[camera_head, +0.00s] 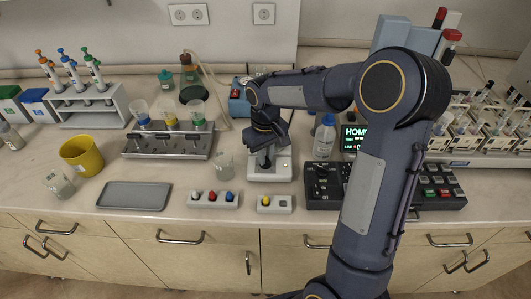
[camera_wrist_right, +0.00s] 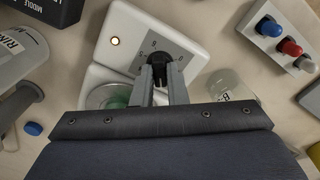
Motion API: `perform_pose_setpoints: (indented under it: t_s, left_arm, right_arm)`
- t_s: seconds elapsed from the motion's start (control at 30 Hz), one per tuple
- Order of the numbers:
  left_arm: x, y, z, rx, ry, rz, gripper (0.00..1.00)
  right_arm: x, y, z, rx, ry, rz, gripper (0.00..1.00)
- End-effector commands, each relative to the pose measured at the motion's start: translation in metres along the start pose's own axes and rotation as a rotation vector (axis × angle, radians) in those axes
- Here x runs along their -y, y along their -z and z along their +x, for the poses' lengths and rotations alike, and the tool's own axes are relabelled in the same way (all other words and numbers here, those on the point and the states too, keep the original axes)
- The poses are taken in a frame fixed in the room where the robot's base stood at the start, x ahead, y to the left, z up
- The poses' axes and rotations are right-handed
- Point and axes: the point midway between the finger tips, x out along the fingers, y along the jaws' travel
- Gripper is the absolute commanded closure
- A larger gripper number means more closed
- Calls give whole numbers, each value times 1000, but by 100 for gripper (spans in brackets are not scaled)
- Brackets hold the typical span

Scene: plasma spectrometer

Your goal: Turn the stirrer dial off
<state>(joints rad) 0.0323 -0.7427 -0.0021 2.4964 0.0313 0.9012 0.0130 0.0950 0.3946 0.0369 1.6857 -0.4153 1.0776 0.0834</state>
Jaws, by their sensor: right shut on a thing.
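The stirrer (camera_head: 283,176) is a white box on the bench, with a lit amber lamp; it also shows in the right wrist view (camera_wrist_right: 104,58). My right gripper (camera_wrist_right: 159,76) is shut on the dial, one finger on each side. In the head view my right gripper (camera_head: 266,158) reaches down over the stirrer and mostly hides the dial. The dial's exact pointing direction is hard to tell. My left gripper is not in view.
A glass beaker (camera_head: 224,166) stands just left of the stirrer. Button boxes (camera_head: 213,199) (camera_head: 275,204) sit in front. A rinse bottle (camera_head: 324,138) and a dark control panel (camera_head: 322,190) are to the right. A grey tray (camera_head: 134,195) lies at left.

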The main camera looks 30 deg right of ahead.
Motion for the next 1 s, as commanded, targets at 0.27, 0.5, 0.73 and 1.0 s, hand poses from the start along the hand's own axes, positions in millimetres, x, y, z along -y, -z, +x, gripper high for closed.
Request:
perform_pose_setpoints:
  t_s: [0.27, 0.5, 0.73, 1.0]
  left_arm:
    - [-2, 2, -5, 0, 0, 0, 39]
    - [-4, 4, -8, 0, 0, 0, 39]
    - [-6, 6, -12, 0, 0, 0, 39]
    - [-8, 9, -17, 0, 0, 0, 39]
  right_arm:
    - [0, 1, -2, -3, -1, -263, 100]
    - [0, 1, -2, -3, -1, -492, 100]
    - [-1, 1, -2, -2, -2, -709, 100]
    - [-1, 1, -2, -4, -2, -965, 100]
